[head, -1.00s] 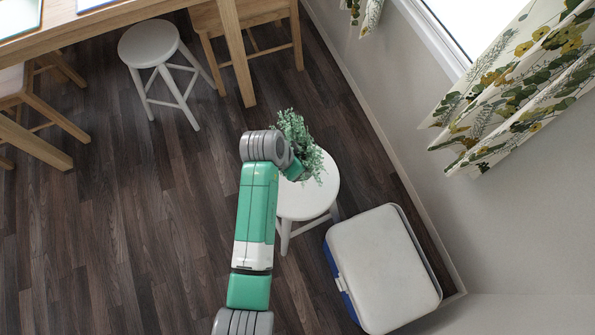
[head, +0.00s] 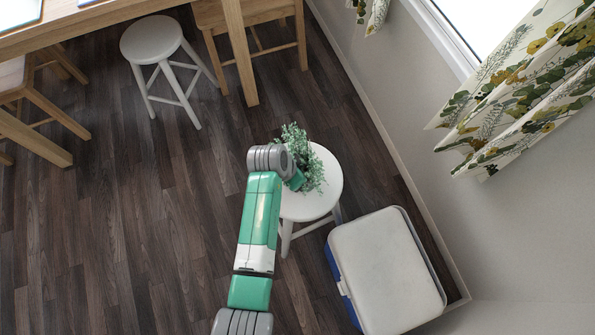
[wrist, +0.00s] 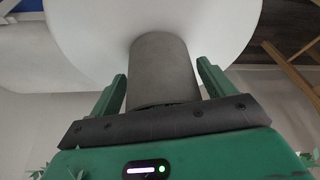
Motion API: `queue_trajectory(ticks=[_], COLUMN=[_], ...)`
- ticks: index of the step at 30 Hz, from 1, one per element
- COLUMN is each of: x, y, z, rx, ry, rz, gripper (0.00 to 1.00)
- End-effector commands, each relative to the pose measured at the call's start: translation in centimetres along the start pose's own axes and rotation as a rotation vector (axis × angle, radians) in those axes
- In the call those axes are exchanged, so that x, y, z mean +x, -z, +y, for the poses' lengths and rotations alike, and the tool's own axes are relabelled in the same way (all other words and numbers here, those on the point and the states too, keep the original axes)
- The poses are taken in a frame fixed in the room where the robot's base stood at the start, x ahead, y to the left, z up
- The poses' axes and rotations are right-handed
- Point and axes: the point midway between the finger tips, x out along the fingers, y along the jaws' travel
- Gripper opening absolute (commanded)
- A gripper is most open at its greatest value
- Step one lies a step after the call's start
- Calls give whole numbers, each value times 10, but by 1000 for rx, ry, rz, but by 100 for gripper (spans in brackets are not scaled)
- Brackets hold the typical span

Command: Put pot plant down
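The pot plant (head: 312,172) has bushy green leaves and shows over the white round stool (head: 325,198) in the head view. Its grey pot (wrist: 165,68) is in the middle of the wrist view, with its base against the white seat (wrist: 90,25), apparently standing on it. My gripper (wrist: 161,82) has one green finger on each side of the pot, with a narrow gap showing on both sides. It looks open around the pot. In the head view my arm's end hides the pot and the fingers. A few leaves show at the lower corners of the wrist view.
A white-lidded blue cool box (head: 385,270) stands close to the stool at the lower right. Another white stool (head: 152,40) and a wooden table (head: 100,20) with chairs are at the upper left. The wall and a patterned curtain (head: 520,90) are at the right. Dark floor at left is clear.

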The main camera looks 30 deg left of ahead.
Motion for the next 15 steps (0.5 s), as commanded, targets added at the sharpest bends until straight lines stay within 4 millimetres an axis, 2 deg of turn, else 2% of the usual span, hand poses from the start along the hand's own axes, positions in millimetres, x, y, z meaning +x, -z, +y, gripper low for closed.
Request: queue_trajectory(ticks=[10,13,15], x=[-4,-19,-37], y=[2,3,4], z=[0,0,-1], rx=[0,-1,-1], ry=[0,1,2], rz=[0,2,2], gripper=[92,92,92])
